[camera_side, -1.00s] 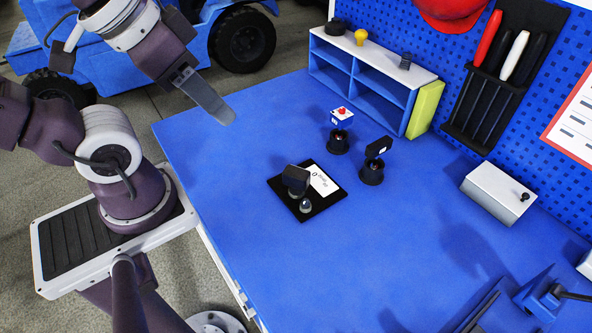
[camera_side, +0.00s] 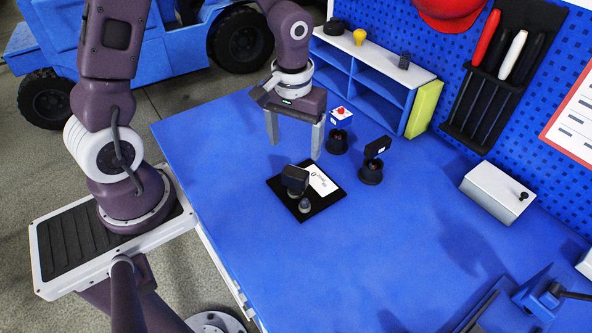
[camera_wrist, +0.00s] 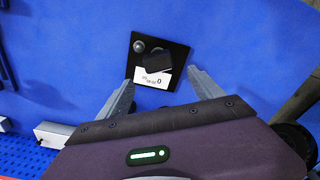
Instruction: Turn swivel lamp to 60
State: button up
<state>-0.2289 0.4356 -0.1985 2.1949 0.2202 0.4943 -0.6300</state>
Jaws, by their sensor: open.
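The swivel lamp (camera_side: 295,178), which I take to be the dark block-shaped head on a black square plate (camera_side: 308,210), sits mid-bench. Beside the head are a round grey knob (camera_side: 305,204) and a white label (camera_side: 322,181) with a 0 and smaller print I cannot read fully. In the wrist view the lamp head (camera_wrist: 158,62) shows between and beyond my fingertips, with the label (camera_wrist: 155,80) on the near side. My gripper (camera_side: 295,134) points down, open and empty, above the bench behind the plate; its fingers also show in the wrist view (camera_wrist: 160,80).
A fixture with a red-topped white box (camera_side: 340,116) stands close right of my gripper. Another with a black head (camera_side: 376,148) stands to its right. A blue shelf (camera_side: 365,75) is behind, and a white box (camera_side: 497,193) is at right. The bench's front is clear.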

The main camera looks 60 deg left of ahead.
aim_at(297, 171)
notch_tip(297, 171, down, 9)
jog(key=shift+w+f, duration=0.15)
jog(key=shift+f, duration=0.05)
jog(key=shift+c, duration=0.5)
jog(key=c, duration=1.3)
jog(key=m, duration=0.5)
jog(key=shift+d+m, duration=0.1)
jog(key=shift+m, duration=0.2)
jog(key=m, duration=0.5)
jog(key=shift+m, duration=0.3)
jog(key=shift+r+m, duration=0.1)
jog(key=shift+m, duration=0.2)
